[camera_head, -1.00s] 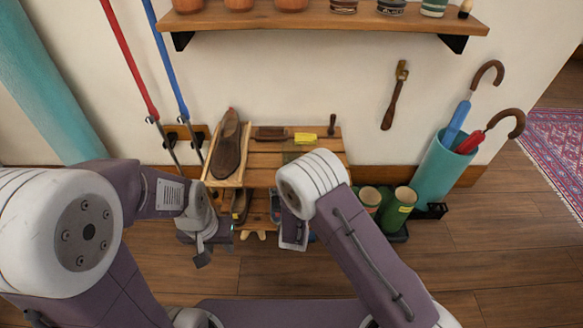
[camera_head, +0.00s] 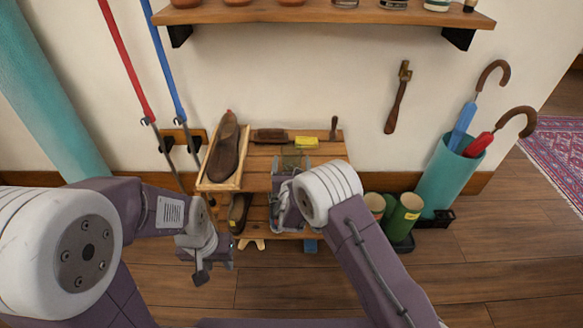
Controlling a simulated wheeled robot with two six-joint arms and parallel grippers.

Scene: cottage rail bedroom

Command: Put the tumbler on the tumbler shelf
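A wooden wall shelf (camera_head: 320,16) runs across the top. It bears several terracotta and patterned cups, cut off by the upper edge; I cannot tell whether one is the tumbler. A small see-through shape (camera_head: 292,160), possibly a glass, shows on the slatted rack (camera_head: 258,163) beyond my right gripper. My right gripper (camera_head: 284,178) is over the rack's front, partly hidden by my own wrist; its fingers and any contact are unclear. My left gripper (camera_head: 200,270) hangs low in front of the rack, over the floor, with nothing visible in it; its finger gap is unclear.
A brown shoe (camera_head: 226,150) sits in a tray on the rack, beside a brush (camera_head: 270,135) and a yellow block (camera_head: 306,142). Red and blue poles lean left. Front floor is clear.

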